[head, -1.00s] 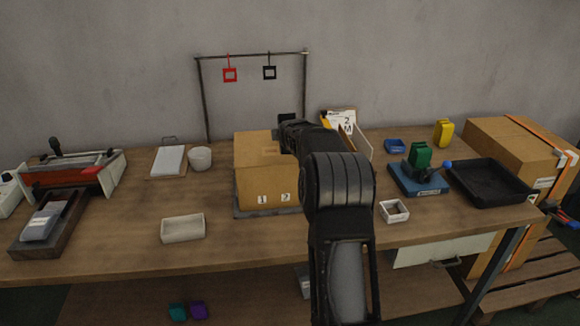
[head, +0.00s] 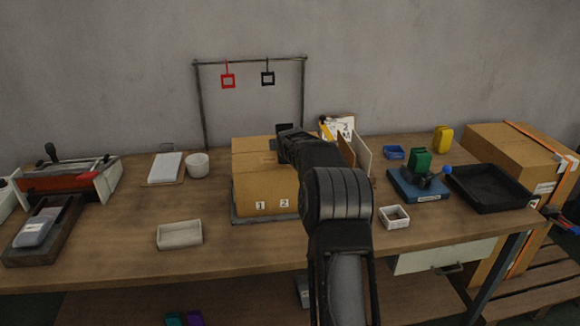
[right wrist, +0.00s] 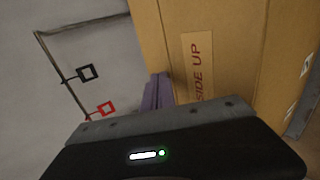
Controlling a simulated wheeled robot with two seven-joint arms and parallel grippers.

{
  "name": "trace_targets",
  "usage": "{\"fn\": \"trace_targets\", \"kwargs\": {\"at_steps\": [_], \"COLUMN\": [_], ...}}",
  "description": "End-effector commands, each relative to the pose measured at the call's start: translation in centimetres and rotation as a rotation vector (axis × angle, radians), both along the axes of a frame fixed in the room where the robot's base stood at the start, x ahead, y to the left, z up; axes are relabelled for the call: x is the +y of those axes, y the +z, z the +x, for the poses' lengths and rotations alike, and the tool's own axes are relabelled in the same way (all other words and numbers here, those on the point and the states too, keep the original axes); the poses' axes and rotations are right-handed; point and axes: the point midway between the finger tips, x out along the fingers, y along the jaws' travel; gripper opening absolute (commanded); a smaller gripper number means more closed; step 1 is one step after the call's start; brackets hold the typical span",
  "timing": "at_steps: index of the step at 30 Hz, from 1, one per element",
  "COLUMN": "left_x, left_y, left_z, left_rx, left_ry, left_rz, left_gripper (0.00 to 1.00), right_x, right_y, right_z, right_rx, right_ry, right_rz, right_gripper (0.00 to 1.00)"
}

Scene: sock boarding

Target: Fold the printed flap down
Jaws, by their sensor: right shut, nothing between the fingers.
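The cardboard box (head: 250,190) sits on a grey base plate (head: 240,217), with small labels 1 and 2 on its front. My right arm reaches over its right part and hides much of the top. My right gripper (head: 285,130) is at the back of the box top. In the right wrist view the printed flap (right wrist: 227,60) fills the right side, with a pale label reading "SIDE UP" in red. The shut, empty fingers (right wrist: 157,92) are right beside its left edge; I cannot tell if they touch it. My left gripper is out of view.
A rack (head: 250,59) with red and black square tags stands behind the box. Upright panels (head: 362,158) stand close right of it. A white cup (head: 197,165), a pale tray (head: 179,235) and a small white box (head: 394,217) are nearby.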

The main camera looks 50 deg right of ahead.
Motion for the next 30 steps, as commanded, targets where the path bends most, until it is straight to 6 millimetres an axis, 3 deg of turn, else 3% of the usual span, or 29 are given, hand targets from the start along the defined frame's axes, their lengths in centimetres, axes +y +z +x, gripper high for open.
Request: {"fn": "trace_targets", "kwargs": {"at_steps": [12, 24, 30], "left_x": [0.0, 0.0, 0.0], "left_y": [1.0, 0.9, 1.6], "left_z": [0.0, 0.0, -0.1], "left_rx": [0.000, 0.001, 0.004], "left_ry": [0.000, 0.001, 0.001], "left_rz": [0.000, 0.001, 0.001], "left_gripper": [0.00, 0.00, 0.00], "right_x": [0.0, 0.0, 0.3], "right_y": [1.6, 1.6, 3.3], "right_z": [0.0, 0.0, 0.0], "right_rx": [0.000, 0.000, -0.002], "right_ry": [0.000, 0.000, 0.000], "right_rz": [0.000, 0.000, 0.000], "right_gripper": [0.00, 0.00, 0.00]}}
